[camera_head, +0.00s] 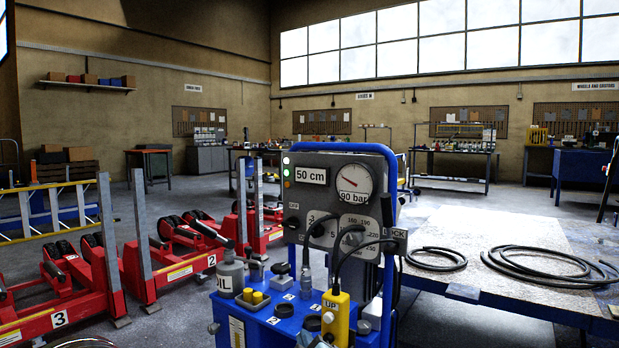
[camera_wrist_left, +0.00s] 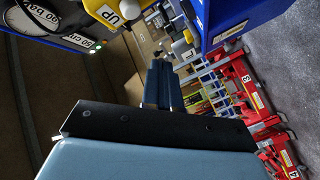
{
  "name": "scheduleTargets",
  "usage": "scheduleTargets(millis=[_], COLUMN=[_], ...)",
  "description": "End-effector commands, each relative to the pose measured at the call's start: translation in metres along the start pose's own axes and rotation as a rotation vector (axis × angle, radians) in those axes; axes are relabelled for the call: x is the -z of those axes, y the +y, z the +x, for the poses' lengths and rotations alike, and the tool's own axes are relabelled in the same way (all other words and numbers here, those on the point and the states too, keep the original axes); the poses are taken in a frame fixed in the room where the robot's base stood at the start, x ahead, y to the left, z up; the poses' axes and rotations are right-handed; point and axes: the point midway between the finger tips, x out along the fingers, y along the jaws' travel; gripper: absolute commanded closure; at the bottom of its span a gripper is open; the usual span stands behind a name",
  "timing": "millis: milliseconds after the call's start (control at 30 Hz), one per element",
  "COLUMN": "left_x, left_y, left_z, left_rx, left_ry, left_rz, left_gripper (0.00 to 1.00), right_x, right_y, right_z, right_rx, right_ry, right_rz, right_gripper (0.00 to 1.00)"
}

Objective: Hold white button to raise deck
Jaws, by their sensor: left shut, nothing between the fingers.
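A yellow pendant (camera_head: 336,322) marked UP stands at the front of the blue trolley (camera_head: 232,322), a pale button (camera_head: 328,317) on its face. The pendant also shows at the top of the left wrist view (camera_wrist_left: 108,10). My left gripper (camera_head: 318,342) is at the bottom edge of the head view, just below and left of the pendant, mostly cut off. In the wrist view its fingers (camera_wrist_left: 160,85) are together and empty. I cannot tell whether they touch the button. The panel (camera_head: 335,200) reads 50 cm and 90 bar. I cannot tell which part is the deck. My right gripper is not in view.
Red jack units (camera_head: 180,255) with numbers stand on the floor at left. A bench (camera_head: 500,230) with coiled black hoses (camera_head: 540,262) is at right. Cables hang across the panel.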

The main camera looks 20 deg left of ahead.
Motion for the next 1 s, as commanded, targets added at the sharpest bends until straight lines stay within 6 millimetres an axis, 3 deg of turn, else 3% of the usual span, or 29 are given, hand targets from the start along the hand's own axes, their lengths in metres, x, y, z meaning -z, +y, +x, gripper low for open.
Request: scheduleTargets(millis=[333, 467, 567, 1000], left_x=[0.0, 0.0, 0.001, 0.011], left_y=[0.0, -0.003, -0.007, -0.024], left_z=[0.0, -0.001, -0.002, -0.019], left_rx=[0.0, -0.007, -0.024, -0.041], left_ry=[0.0, 0.008, 0.031, 0.263], left_rz=[0.002, 0.077, 0.249, 1.492], left_gripper=[1.0, 1.0, 1.0, 1.0], right_x=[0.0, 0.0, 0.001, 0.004], right_y=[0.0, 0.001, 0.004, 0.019], right_z=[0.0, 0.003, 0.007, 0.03], right_rx=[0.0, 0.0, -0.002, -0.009], right_ry=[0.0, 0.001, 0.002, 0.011], right_rz=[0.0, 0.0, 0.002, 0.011], right_gripper=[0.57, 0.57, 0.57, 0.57])
